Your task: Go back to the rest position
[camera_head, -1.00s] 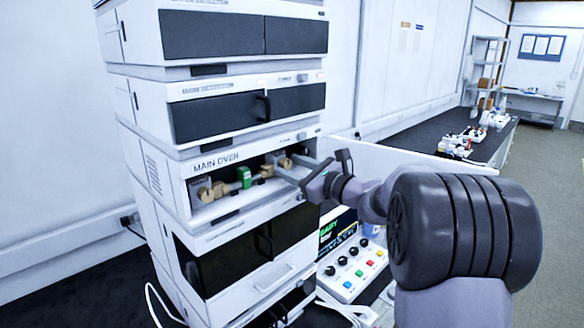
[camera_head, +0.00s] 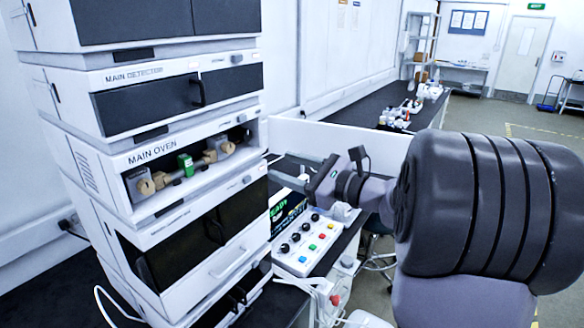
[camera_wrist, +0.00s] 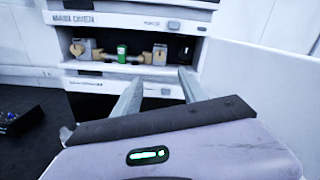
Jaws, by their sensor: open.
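My gripper (camera_head: 287,167) is to the right of the open main oven (camera_head: 240,176) in the head view, clear of its compartment. Its two fingers are apart with nothing between them. In the wrist view the fingers (camera_wrist: 158,92) point toward the oven front (camera_wrist: 185,21), with a gap between them and the oven. Inside the oven compartment a column with a green middle (camera_head: 185,165) lies between brass-coloured fittings. The green piece also shows in the wrist view (camera_wrist: 122,54).
A control box (camera_head: 305,246) with knobs and coloured buttons sits below my gripper, beside a small screen (camera_head: 287,212). A white partition (camera_head: 330,141) stands behind my arm. A long dark bench (camera_head: 350,103) runs toward the back. Open floor (camera_head: 500,165) lies at right.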

